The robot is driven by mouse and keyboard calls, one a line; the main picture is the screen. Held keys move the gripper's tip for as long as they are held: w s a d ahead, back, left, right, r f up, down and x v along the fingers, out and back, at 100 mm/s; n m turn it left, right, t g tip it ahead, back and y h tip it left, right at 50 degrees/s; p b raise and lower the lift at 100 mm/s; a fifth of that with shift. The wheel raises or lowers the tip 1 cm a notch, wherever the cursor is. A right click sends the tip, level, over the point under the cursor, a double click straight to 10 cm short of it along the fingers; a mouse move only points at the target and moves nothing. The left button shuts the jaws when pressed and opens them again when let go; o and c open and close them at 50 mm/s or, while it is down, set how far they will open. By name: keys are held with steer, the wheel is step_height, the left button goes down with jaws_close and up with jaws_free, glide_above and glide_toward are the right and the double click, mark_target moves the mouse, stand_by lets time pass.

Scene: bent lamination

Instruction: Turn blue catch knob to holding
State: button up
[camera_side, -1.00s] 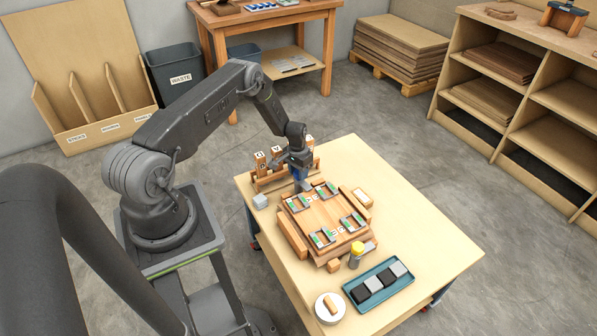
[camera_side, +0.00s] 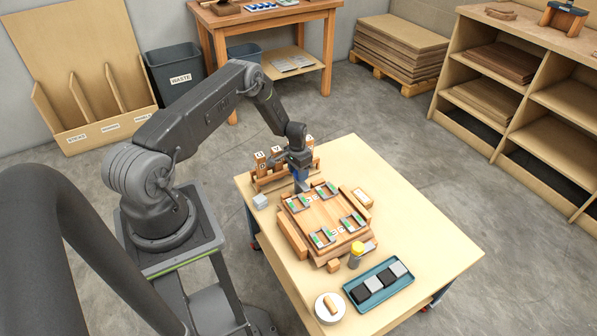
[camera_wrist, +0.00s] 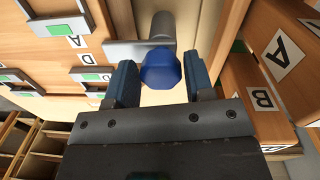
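The blue catch knob (camera_wrist: 162,70) sits on a grey post with a flat metal bar (camera_wrist: 138,50) behind it, beside the wooden frame, in the wrist view. My gripper (camera_wrist: 161,75) has one blue-tipped finger on each side of the knob, which nearly fills the space between them. Whether the fingers touch it cannot be told. In the side view my gripper (camera_side: 301,178) points down at the back corner of the wooden fixture (camera_side: 325,213) and largely hides the knob.
A wooden rack with lettered blocks (camera_side: 262,164) stands close behind my gripper; lettered blocks (camera_wrist: 280,50) also show at right in the wrist view.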

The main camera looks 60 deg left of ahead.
steer(key=shift+o, duration=1.4)
step_height(320, 180, up, 14)
steer(key=shift+a, duration=0.3)
steer(key=s+d+r+t, duration=0.1)
steer(key=d+r, duration=0.4)
steer(key=r, duration=0.3)
steer(key=d+r+t+y, duration=0.1)
steer(key=d+r, duration=0.4)
steer(key=r, duration=0.4)
steer(key=s+d+r, duration=0.1)
steer(key=d+r, duration=0.5)
steer(key=r, duration=0.2)
steer(key=s+d+r+m+t, duration=0.1)
steer(key=s+d+r+t, duration=0.1)
steer(key=s+d+r, duration=0.65)
steer(key=s+d, duration=0.3)
steer(key=s, duration=0.3)
steer(key=s+d+r+t, duration=0.1)
steer(key=s+d, duration=0.2)
steer(key=s, duration=0.4)
steer(key=shift+r+m+t, duration=0.25)
steer(key=shift+m+t, duration=0.05)
